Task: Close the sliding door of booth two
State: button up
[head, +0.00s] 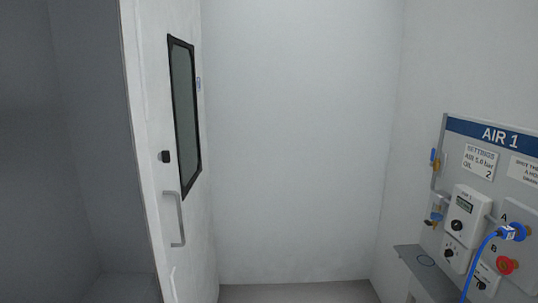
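A white door (155,120) stands at the left of the head view, seen at a steep angle. It has a tall dark-framed window (184,115), a small black latch or knob (166,156) and a grey bar handle (175,220). I see no booth number on it, so I cannot tell whether it is the door of booth two. The bottom of the door is cut off by the frame. My gripper is not in view.
A panel marked AIR 1 (495,134) is on the right wall, with gauges, a blue hose (475,262) and a red knob (507,265). A grey shelf (412,262) juts out below it. A darker recess (75,150) lies left of the door. The middle floor (295,292) looks clear.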

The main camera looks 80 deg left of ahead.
aim_at(163, 39)
jog(key=u, duration=2)
jog(key=i+l+u, duration=0.15)
jog(key=u, duration=0.3)
jog(key=i+l+u, duration=0.15)
jog(key=u, duration=0.35)
jog(key=i+l+u, duration=0.1)
jog(key=l+u, duration=0.15)
jog(key=u, duration=0.2)
jog(key=l+u, duration=0.25)
jog(key=u, duration=0.25)
jog(key=l, duration=0.45)
jog(key=i+l, duration=0.15)
jog(key=l, duration=0.3)
jog(key=i+l+u, duration=0.1)
jog(key=i+l, duration=0.25)
jog(key=i, duration=0.15)
jog(key=i+l+u, duration=0.1)
jog(key=i+l, duration=0.3)
jog(key=i, duration=0.05)
